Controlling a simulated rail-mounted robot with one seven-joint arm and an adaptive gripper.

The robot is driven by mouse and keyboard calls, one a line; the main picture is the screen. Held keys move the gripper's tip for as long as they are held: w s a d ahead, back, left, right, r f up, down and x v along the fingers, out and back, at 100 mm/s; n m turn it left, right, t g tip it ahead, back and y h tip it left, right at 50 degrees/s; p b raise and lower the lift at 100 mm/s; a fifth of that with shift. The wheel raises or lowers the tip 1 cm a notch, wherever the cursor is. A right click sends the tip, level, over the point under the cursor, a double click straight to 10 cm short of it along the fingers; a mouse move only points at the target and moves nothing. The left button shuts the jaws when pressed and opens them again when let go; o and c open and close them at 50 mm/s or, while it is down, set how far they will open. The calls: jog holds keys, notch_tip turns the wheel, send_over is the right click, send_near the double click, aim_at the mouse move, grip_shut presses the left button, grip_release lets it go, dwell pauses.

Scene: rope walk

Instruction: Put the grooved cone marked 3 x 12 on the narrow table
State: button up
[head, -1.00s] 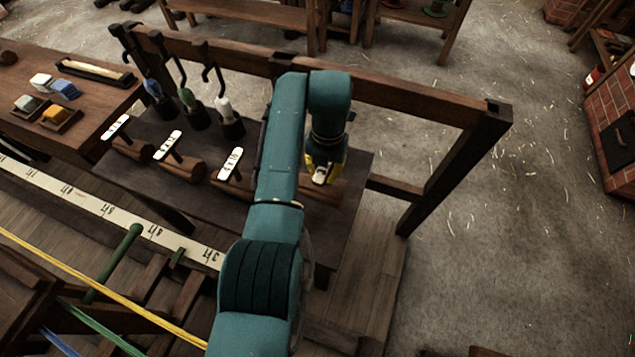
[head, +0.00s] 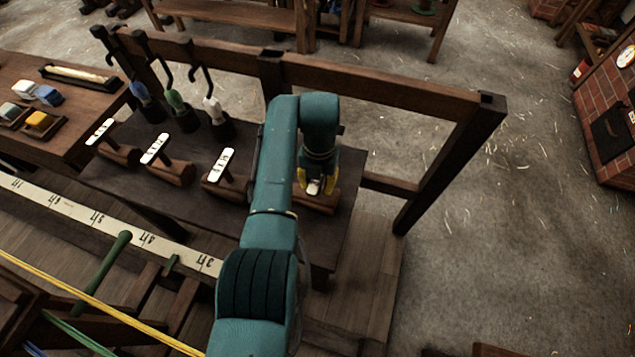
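Several brown wooden cones lie in a row on a dark table (head: 250,205), each with a handle and a white tag. The left cone (head: 121,156), second cone (head: 176,173) and third cone (head: 222,188) show tags too small to read surely. A fourth cone (head: 322,203) lies at the right end, partly hidden by my gripper (head: 316,187). My gripper points down over it, its yellow fingers on either side of a white piece, probably its tag. Whether they are closed on it is unclear. I cannot tell which cone is marked 3 x 12 or which surface is the narrow table.
A wooden rail with a post (head: 480,125) runs behind the table. Hooks and bobbins (head: 212,108) stand at its back left. A side table (head: 75,105) at left holds coloured blocks. A numbered white strip (head: 95,217) and taut yarns (head: 90,300) lie in front.

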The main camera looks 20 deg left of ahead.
jog(key=r+p, duration=0.1)
jog(key=r, duration=0.3)
jog(key=r+p, duration=0.1)
jog(key=r, duration=0.3)
jog(key=w+r+p, duration=0.1)
jog(key=r, duration=0.3)
jog(key=shift+r, duration=0.15)
